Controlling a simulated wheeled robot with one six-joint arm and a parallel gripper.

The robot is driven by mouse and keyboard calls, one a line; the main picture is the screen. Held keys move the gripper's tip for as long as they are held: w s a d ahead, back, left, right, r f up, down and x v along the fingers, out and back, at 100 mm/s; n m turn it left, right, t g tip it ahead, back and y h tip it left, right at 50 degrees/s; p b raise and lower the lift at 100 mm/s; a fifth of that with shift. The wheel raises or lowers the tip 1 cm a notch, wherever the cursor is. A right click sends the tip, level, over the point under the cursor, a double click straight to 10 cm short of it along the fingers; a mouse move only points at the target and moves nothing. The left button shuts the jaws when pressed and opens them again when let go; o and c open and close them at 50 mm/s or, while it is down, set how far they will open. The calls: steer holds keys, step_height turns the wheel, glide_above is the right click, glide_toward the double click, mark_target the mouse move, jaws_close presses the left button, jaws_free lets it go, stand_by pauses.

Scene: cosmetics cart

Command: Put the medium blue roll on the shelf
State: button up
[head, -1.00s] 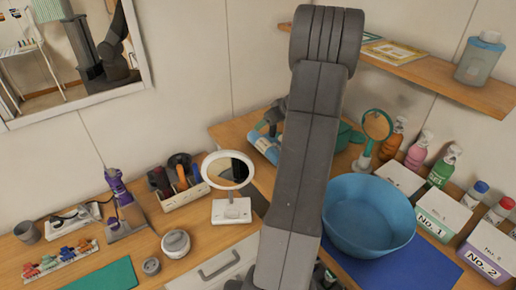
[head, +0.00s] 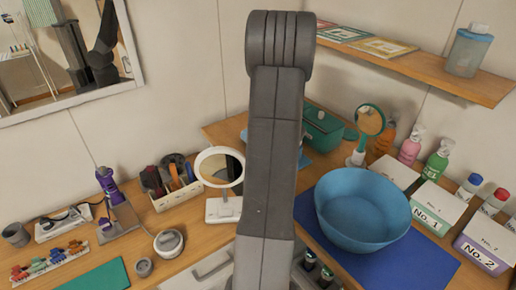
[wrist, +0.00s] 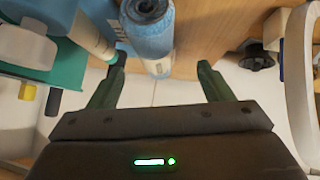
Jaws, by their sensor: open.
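A blue roll (wrist: 160,45) stands on the wooden surface in the wrist view, its round end at the top edge of the picture. More blue material lies just left of it. My gripper (wrist: 163,75) is open, with its two green fingers on either side below the roll and nothing between them. The roll is beyond the fingertips. In the head view my arm covers the gripper and most of the roll area. The wooden shelf (head: 420,65) is on the wall at upper right.
The shelf holds flat cards (head: 380,45) and a jar (head: 468,50), with bare wood between them. A blue bowl (head: 362,210), a green-framed mirror (head: 368,122), several bottles and a white mirror (head: 222,185) crowd the counter around my arm.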

steer(key=shift+w+d+x, duration=0.1)
steer(key=shift+w+x, duration=0.05)
steer(key=shift+x, duration=1.8)
steer(key=shift+w+d+x, duration=0.1)
steer(key=shift+d+x, duration=0.05)
steer(key=shift+x, duration=1.75)
steer(key=shift+r, duration=0.2)
steer(key=shift+r, duration=0.1)
steer(key=c, duration=1.2)
